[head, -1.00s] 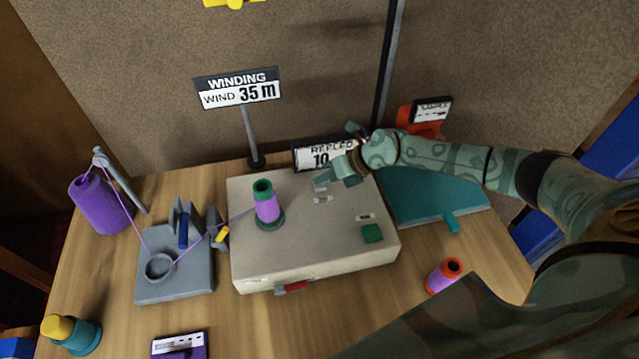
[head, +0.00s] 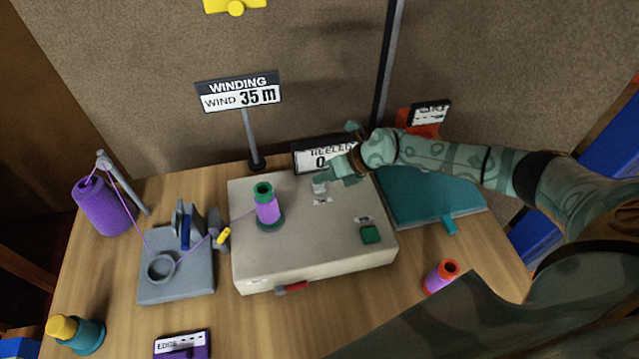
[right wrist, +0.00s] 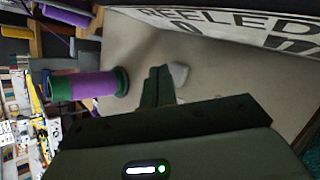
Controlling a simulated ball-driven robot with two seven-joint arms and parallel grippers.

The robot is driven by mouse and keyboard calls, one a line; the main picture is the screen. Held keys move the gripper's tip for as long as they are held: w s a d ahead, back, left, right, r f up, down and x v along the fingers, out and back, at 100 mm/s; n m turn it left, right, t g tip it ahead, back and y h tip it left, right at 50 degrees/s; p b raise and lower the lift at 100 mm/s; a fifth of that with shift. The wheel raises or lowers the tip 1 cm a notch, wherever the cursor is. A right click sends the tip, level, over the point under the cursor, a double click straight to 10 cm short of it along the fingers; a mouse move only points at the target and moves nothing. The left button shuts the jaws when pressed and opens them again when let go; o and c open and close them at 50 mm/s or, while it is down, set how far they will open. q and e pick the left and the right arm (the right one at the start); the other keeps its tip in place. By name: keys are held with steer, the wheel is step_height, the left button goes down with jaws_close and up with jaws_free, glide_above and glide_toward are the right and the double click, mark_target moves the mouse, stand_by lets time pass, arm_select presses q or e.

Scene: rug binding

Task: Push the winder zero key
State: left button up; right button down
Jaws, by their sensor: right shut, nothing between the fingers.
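The winder (head: 300,250) is a pale box on the table with a spool of purple thread (head: 267,208) standing on it. A small light-grey key (head: 319,188) is on its top near the back, with a small label in front. My right gripper (head: 323,178) is shut and empty, its tips down at this key. In the right wrist view the shut fingers (right wrist: 158,84) are beside the grey key (right wrist: 179,73); whether they touch is hard to tell. The REELED display (head: 322,158) behind reads 0, partly hidden by my gripper. My left gripper is out of view.
A green key (head: 371,234) sits at the winder's front right. A grey thread stand (head: 176,266) and purple cone (head: 102,206) are left, their thread running to the spool. A WINDING sign (head: 239,93) stands behind. A red-ended spool (head: 441,277) stands right, near a teal board (head: 425,195).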

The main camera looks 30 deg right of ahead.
mark_target(324, 188)
steer(key=shift+r, duration=0.1)
step_height(324, 188, up, 5)
steer(key=p, duration=0.4)
steer(key=shift+p, duration=0.35)
steer(key=shift+s, duration=0.1)
stand_by(0.6)
